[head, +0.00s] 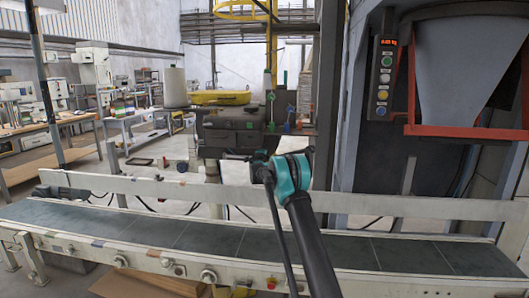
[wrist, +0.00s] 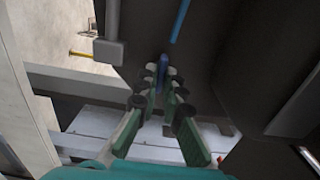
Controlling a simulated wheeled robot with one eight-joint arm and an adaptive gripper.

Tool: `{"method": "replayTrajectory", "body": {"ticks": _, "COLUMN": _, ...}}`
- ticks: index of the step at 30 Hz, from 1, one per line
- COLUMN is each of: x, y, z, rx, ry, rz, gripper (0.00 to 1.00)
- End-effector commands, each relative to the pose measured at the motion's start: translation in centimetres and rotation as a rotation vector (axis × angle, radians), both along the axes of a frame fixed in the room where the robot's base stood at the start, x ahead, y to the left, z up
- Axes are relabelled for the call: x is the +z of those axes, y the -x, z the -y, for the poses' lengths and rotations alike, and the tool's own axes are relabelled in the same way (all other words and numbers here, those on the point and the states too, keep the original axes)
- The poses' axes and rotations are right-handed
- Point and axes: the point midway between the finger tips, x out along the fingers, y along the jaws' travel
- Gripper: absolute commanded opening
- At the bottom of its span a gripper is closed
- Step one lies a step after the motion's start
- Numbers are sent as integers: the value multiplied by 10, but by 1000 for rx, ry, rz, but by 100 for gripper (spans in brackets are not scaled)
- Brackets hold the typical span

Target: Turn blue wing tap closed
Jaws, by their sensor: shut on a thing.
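The blue wing tap (wrist: 164,72) is in the upper middle of the wrist view, against a dark machine surface. My gripper (wrist: 161,76) has its fingertips shut on the tap, one on each side. The fingers cover much of the tap, so its exact angle cannot be told. In the head view my teal and black arm reaches towards the dark machine (head: 228,136) behind the conveyor. My gripper is mostly hidden there.
A blue rod (wrist: 181,20) stands above the tap, and a grey box (wrist: 109,51) sits to its left. In the head view the long conveyor (head: 190,236) crosses in front. A button panel (head: 383,78) and red-framed hopper (head: 466,133) stand at right.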

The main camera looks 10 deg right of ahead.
Motion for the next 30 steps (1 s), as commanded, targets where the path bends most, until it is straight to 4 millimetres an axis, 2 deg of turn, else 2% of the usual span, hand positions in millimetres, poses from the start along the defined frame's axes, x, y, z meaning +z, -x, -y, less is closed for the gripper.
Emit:
{"method": "replayTrajectory", "body": {"ticks": 2, "x": -1, "y": 0, "z": 1, "rx": -2, "ry": -1, "rz": 0, "gripper": 0}}
{"method": "replayTrajectory", "body": {"ticks": 3, "x": -1, "y": 0, "z": 1, "rx": -2, "ry": -1, "rz": 0, "gripper": 12}}
{"method": "replayTrajectory", "body": {"ticks": 7, "x": 0, "y": 0, "z": 1, "rx": -1, "ry": -1, "rz": 0, "gripper": 28}}
{"method": "replayTrajectory", "body": {"ticks": 16, "x": 0, "y": 1, "z": 0, "rx": 0, "ry": 0, "rz": 0, "gripper": 28}}
{"method": "replayTrajectory", "body": {"ticks": 20, "x": 0, "y": 8, "z": -2, "rx": 0, "ry": 0, "rz": 0, "gripper": 28}}
{"method": "replayTrajectory", "body": {"ticks": 23, "x": 0, "y": 20, "z": -6, "rx": 1, "ry": 0, "rz": 0, "gripper": 28}}
{"method": "replayTrajectory", "body": {"ticks": 30, "x": 0, "y": 66, "z": -18, "rx": 0, "ry": 0, "rz": 0, "gripper": 28}}
